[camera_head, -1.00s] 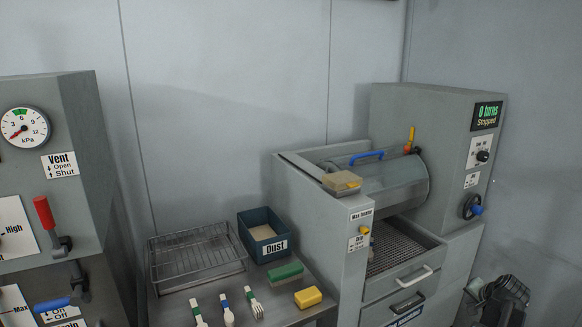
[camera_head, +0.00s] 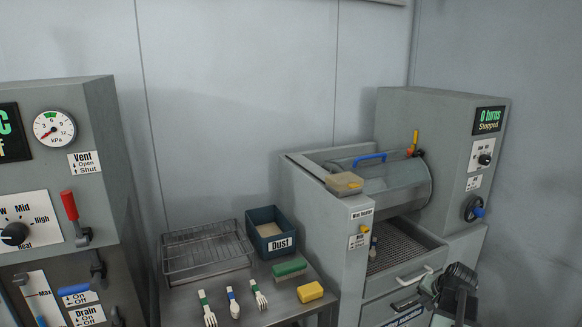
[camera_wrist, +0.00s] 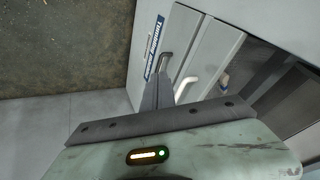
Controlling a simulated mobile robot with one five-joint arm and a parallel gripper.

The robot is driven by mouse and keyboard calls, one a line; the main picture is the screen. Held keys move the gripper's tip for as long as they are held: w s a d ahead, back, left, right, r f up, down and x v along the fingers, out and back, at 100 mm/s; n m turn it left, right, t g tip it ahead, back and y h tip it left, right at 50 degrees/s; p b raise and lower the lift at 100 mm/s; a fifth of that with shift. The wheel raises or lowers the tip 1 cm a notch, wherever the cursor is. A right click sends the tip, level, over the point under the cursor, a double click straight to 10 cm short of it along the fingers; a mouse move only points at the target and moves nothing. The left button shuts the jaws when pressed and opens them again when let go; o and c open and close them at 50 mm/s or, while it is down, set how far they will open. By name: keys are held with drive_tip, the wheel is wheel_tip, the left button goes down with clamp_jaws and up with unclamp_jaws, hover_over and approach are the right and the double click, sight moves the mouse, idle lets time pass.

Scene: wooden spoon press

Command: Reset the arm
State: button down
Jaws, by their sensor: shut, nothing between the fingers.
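My gripper (camera_head: 455,285) is at the lower right of the head view, in front of the drum machine (camera_head: 450,130). In the wrist view its narrow fingers (camera_wrist: 160,92) are together with nothing between them. They point toward the machine's lower drawer fronts, and a bar handle (camera_wrist: 188,88) shows just beyond the fingertips. Whether the fingers touch the handle I cannot tell. A small object (camera_head: 373,243) shows in the opening above the mesh tray (camera_head: 400,250); I cannot tell what it is.
A metal bench holds a wire rack (camera_head: 205,250), a Dust bin (camera_head: 270,232), a green brush (camera_head: 289,267), a yellow sponge (camera_head: 310,292) and several utensils (camera_head: 233,303). A gauge cabinet (camera_head: 95,130) stands at left. Bare floor (camera_wrist: 75,45) shows in the wrist view.

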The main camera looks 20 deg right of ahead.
drive_tip(key=w+a+r+n+g+y+p, duration=0.1)
drive_tip(key=w+a+n+p, duration=0.3)
drive_tip(key=a, duration=0.8)
drive_tip(key=w+a+n+g+y+b, duration=0.1)
drive_tip(key=w+a+n+y, duration=0.1)
drive_tip(key=w+a, duration=0.75)
drive_tip(key=s+a+r+n+g+p, duration=0.1)
drive_tip(key=s+a+n+g, duration=0.1)
drive_tip(key=a, duration=1.4)
drive_tip(key=s+a+r+n+g+p, duration=0.1)
drive_tip(key=s+a+n+g+p, duration=0.1)
drive_tip(key=a, duration=1.4)
drive_tip(key=s+n, duration=0.1)
drive_tip(key=n, duration=0.1)
drive_tip(key=shift+a+n+h, duration=0.15)
drive_tip(key=shift+n+h, duration=0.15)
drive_tip(key=shift+r, duration=0.1)
